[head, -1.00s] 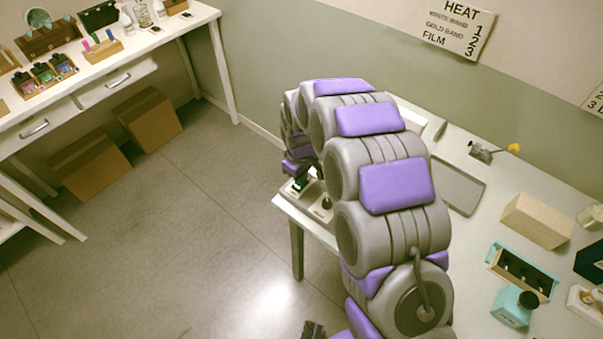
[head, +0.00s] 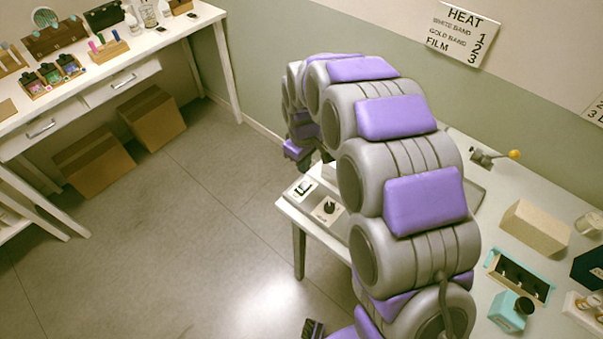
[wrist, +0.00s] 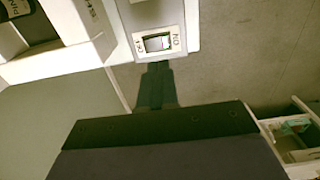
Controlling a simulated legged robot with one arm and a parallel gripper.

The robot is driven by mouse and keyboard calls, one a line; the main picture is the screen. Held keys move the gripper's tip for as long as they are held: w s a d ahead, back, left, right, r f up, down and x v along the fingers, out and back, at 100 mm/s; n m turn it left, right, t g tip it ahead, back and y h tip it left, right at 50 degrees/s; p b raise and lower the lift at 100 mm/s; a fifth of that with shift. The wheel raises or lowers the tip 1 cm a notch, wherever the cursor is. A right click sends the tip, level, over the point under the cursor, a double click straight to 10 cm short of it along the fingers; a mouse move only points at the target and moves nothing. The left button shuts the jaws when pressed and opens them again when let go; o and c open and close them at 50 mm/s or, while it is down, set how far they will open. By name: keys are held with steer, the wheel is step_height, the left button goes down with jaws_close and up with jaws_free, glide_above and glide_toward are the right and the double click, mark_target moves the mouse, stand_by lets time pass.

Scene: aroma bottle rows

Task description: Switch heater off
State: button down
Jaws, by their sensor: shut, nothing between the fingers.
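The heater switch is a small rocker in a pale plate (head: 302,189) at the near left corner of the right-hand table. In the wrist view the rocker (wrist: 158,43) sits between printed labels; the right one reads ON upside down. I cannot tell which side is pressed. My gripper (wrist: 157,68) is shut and empty, its dark fingertips just below the switch plate in the picture, seemingly apart from it. In the head view my arm hides most of the table's left part, and the fingertips cannot be made out.
A black knob (head: 328,207) on a pale plate stands beside the switch. A teal rack (head: 520,275), a teal bottle (head: 510,312) and a beige block (head: 535,228) stand on the right. A wall sign (head: 461,33) reads HEAT. Open floor lies left of the table.

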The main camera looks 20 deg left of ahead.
steer(key=r, duration=0.4)
steer(key=shift+a, duration=0.2)
steer(key=shift+a, duration=0.1)
steer(key=shift+a+r+t+h+b, duration=0.15)
steer(key=shift+t+h+b, duration=0.15)
steer(key=shift+t+b, duration=0.5)
steer(key=shift+s+a, duration=0.1)
